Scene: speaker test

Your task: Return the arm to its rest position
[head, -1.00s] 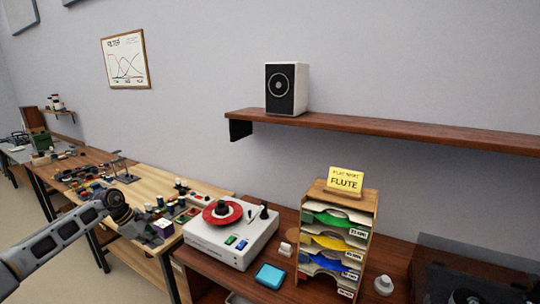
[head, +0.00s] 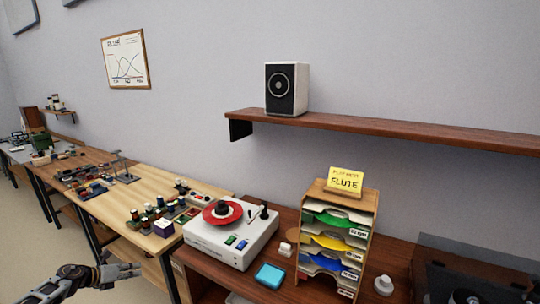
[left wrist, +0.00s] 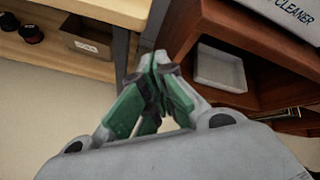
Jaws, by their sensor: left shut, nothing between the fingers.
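My left gripper (head: 128,271) is low at the lower left of the head view, in front of the light wooden bench. In the left wrist view its green-padded fingers (left wrist: 155,62) meet at the tips, shut and empty. Behind them are the bench's dark leg (left wrist: 122,48) and a brown wooden cabinet (left wrist: 185,35). The fingers appear apart from both, though the exact gap is hard to judge. My right gripper is not in view.
A white record cleaner (head: 215,247) with a red disc stands on the dark wooden cabinet, beside a sleeve rack (head: 312,205) labelled FLUTE. A speaker (head: 286,88) sits on the wall shelf (head: 380,131). The light bench (head: 120,207) holds small parts. Open floor (head: 30,240) lies at left.

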